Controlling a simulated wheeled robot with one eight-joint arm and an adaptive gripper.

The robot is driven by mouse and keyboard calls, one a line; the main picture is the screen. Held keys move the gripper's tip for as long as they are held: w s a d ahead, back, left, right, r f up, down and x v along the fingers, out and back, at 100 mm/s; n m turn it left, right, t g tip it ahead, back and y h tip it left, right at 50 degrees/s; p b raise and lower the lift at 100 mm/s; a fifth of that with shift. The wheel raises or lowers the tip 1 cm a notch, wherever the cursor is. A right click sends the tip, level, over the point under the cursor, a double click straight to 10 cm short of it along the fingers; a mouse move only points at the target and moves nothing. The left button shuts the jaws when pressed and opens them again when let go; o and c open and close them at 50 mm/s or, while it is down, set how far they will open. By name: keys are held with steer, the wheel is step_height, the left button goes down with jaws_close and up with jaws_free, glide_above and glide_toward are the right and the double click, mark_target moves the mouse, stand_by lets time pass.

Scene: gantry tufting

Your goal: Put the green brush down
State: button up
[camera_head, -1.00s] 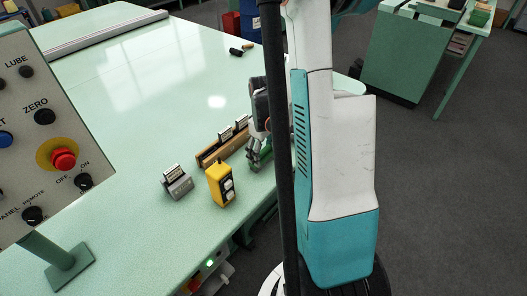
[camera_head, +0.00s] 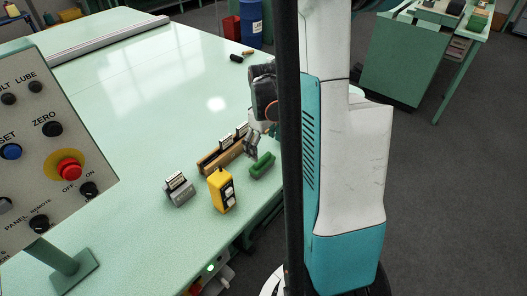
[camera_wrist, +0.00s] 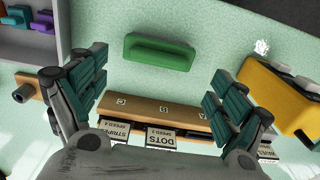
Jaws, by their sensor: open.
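The green brush (camera_head: 262,165) lies on the pale green table near its right edge, in the head view. In the wrist view the green brush (camera_wrist: 160,51) lies ahead of my fingertips, clear of both fingers. My gripper (camera_head: 251,146) is just behind the brush and partly hidden by my own column. In the wrist view my gripper (camera_wrist: 158,88) is open, its fingers wide apart with nothing held between them.
A wooden rack (camera_head: 222,156) with label cards stands beside the brush, below my fingers in the wrist view. A yellow two-button box (camera_head: 221,191) and a grey card holder (camera_head: 179,189) stand nearby. A control panel (camera_head: 55,130) is at left. The table's far middle is clear.

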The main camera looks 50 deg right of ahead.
mark_target(264, 159)
steer(key=shift+r+p, duration=0.7)
steer(key=shift+r, duration=2.1)
